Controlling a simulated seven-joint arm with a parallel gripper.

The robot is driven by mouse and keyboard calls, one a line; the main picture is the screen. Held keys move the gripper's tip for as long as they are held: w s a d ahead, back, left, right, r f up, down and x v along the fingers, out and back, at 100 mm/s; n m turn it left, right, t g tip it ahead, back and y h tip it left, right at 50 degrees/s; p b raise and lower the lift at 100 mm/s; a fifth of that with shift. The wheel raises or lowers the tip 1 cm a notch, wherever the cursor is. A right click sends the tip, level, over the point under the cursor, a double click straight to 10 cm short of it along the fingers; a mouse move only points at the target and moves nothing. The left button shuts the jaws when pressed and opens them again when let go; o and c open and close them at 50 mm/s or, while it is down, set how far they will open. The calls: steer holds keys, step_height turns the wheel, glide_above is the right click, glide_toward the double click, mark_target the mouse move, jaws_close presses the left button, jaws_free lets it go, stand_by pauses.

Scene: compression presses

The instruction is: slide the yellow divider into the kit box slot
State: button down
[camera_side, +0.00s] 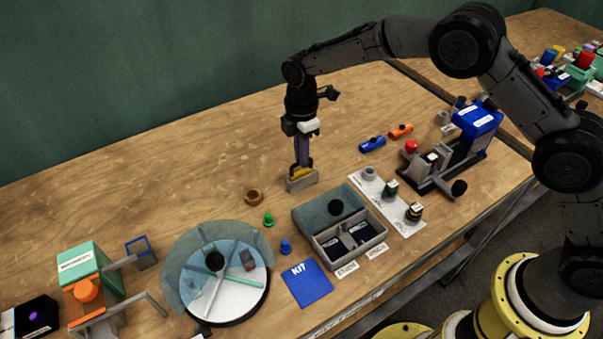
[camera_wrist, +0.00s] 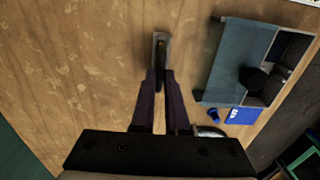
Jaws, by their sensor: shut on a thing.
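The yellow divider (camera_side: 302,173) shows low between the fingers of my gripper (camera_side: 302,165), at a small grey holder (camera_side: 303,184) on the table. My gripper points straight down and is shut on the divider. In the wrist view, the fingertips (camera_wrist: 160,75) meet at the narrow grey holder (camera_wrist: 161,38), and the divider is mostly hidden. I cannot tell whether its lower edge is still inside the holder. The grey kit box (camera_side: 322,253) stands to the right and nearer the side camera, its blue-grey lid (camera_side: 318,212) beside its compartments. Its slot is not clear.
A blue KIT card (camera_side: 307,283) lies before the box. A round covered tray (camera_side: 240,300) stands left of it. A blue peg (camera_side: 286,247), a green peg (camera_side: 268,219) and a brown ring (camera_side: 253,196) lie between. The table behind and left of my gripper is clear.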

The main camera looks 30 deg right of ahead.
steer(key=shift+r, duration=2)
stand_by(0.3)
steer(key=shift+r, duration=1.95)
steer(key=s+r+m, duration=0.2)
steer(key=s+m, duration=1.6)
steer(key=s, duration=0.2)
steer(key=shift+f, duration=0.1)
